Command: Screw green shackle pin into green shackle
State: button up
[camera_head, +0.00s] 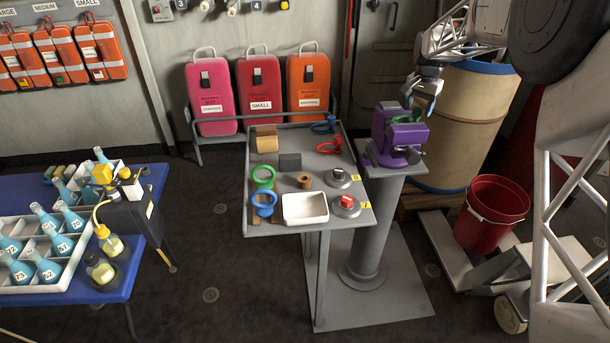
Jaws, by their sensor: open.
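My gripper (424,98) is at the upper right, above and slightly right of the purple vise (402,136), with its fingers pointing down. It looks open and empty. A small green part (402,118) sits at the top of the vise, just below and left of the fingers. A green ring-shaped part (262,176) stands at the left edge of the grey table. Both are small in this view, and I cannot tell for sure which is the shackle and which the pin. The vise stands on a grey pedestal (377,220).
The grey table (283,229) holds a blue ring part (264,204), a white tray (305,207), a red part (330,146), another blue part (324,126) and several blocks and weights. A tan drum (465,130) stands behind my gripper. A red bucket (490,215) is at the right.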

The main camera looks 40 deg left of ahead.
aim_at(420, 109)
jog(key=shift+r, duration=3.7)
jog(key=shift+d+r, duration=0.2)
jog(key=shift+d, duration=0.1)
jog(key=s+d+r, duration=0.4)
jog(key=s+d, duration=0.4)
jog(key=d, duration=0.2)
jog(key=s+d+r+t, duration=0.1)
jog(key=s+d+r, duration=0.2)
jog(key=s+d, duration=0.65)
jog(key=s+d+r, duration=0.4)
jog(key=s+d, duration=0.2)
jog(key=d, duration=0.6)
jog(key=s+d+f, duration=0.3)
jog(key=s+d, duration=0.2)
jog(key=s, duration=0.5)
jog(key=s+d+f+t, duration=0.1)
jog(key=s+d+f, duration=0.2)
jog(key=s, duration=0.8)
jog(key=s+d+f, duration=0.3)
jog(key=s+d, duration=0.4)
jog(key=s, duration=0.3)
jog(key=shift+s+f+t, duration=0.25)
jog(key=shift+s+t, duration=0.05)
jog(key=shift+s, duration=0.1)
